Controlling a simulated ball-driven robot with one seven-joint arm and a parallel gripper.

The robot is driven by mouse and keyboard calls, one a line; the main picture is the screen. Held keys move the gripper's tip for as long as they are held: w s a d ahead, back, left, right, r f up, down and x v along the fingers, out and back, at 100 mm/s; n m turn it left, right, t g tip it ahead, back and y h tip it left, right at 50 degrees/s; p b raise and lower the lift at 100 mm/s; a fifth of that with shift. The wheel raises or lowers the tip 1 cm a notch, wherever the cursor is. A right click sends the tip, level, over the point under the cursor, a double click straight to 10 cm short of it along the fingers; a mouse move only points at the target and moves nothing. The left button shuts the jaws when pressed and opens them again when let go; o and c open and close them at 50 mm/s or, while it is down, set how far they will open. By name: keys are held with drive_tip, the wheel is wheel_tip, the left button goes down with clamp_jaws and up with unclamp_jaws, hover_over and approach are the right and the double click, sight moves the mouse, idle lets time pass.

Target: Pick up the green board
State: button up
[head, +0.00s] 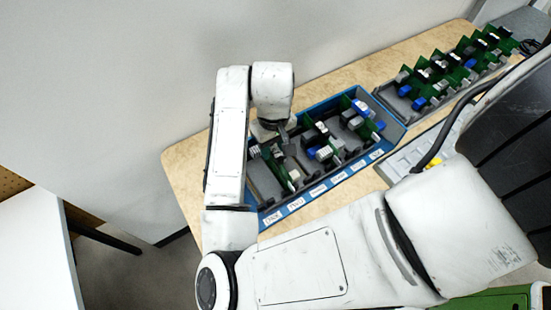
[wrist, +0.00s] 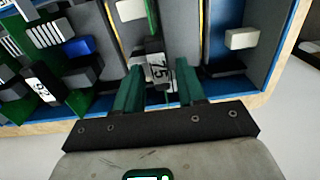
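A blue tray (head: 262,219) with labelled compartments holds several green boards carrying white, grey and blue blocks. My gripper (head: 286,142) reaches down into the tray's left-middle part. In the wrist view my gripper (wrist: 159,76) is open, with its two dark green fingers apart. Which board the task means is not clear. The lower edge between the fingers is partly hidden.
Other green boards (wrist: 76,104) with grey and blue blocks crowd the left of the wrist view. A grey rack (head: 398,110) full of green boards stands at the back right. A light grey tray (head: 398,165) lies right of the blue tray. A wall rises behind the table.

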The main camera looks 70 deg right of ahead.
clamp_jaws()
drive_tip(key=shift+r, duration=0.1)
idle(0.3)
wheel_tip(320, 180, up, 18)
drive_tip(key=p, duration=0.2)
drive_tip(key=shift+p, duration=0.4)
drive_tip(key=shift+c, duration=2.4)
unclamp_jaws()
clamp_jaws()
drive_tip(key=shift+p, duration=0.3)
